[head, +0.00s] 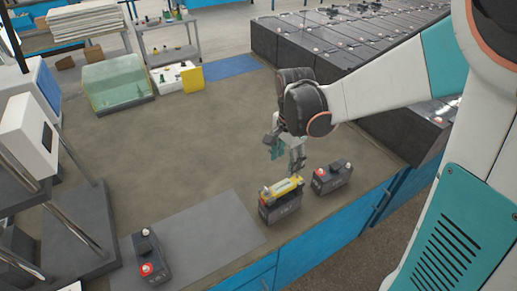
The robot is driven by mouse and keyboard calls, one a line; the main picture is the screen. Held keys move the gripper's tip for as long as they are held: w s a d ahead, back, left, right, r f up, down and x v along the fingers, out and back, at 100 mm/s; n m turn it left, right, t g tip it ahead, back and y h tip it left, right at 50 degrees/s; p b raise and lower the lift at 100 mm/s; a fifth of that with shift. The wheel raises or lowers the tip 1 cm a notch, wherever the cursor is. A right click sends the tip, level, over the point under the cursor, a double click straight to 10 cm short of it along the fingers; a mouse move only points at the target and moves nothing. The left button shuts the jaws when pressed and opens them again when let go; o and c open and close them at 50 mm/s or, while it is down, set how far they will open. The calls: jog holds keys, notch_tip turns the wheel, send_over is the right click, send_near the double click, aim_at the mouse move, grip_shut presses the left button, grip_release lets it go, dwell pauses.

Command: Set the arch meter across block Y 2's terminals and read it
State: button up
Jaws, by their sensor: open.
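Three dark battery blocks with red and pale terminal caps stand on the bench. The middle block (281,211) is near the front edge, with a yellow piece (283,188), seemingly the arch meter, across its top. A second block (332,180) is just to its right. A third block (151,262) is at the lower left. My gripper (288,163) is open, pointing down just above and behind the yellow piece, with a visible gap between them. The block labels and any meter reading are too small to read, so I cannot tell which is Y 2.
A grey mat (205,243) lies at the front. Rows of dark blocks (345,40) fill the back right. A clear greenish box (117,82) and a white tray (173,80) stand at the back left. The bench middle (190,145) is clear.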

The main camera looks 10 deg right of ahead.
aim_at(283, 185)
jog(key=f+b, duration=0.1)
jog(key=f, duration=0.2)
jog(key=f+b, duration=0.1)
jog(key=f, duration=0.2)
jog(key=f+b, duration=0.1)
jog(key=f, duration=0.2)
jog(key=shift+w+a+f, duration=0.15)
jog(key=shift+a, duration=0.1)
jog(key=shift+d+f+b, duration=0.15)
jog(key=shift+f+b, duration=0.5)
jog(key=shift+f, duration=0.65)
jog(key=shift+d+f+b, duration=0.1)
jog(key=shift+f+b, duration=0.55)
jog(key=shift+f, duration=0.6)
jog(key=shift+f+b, duration=0.25)
jog(key=shift+b, duration=0.05)
grip_shut()
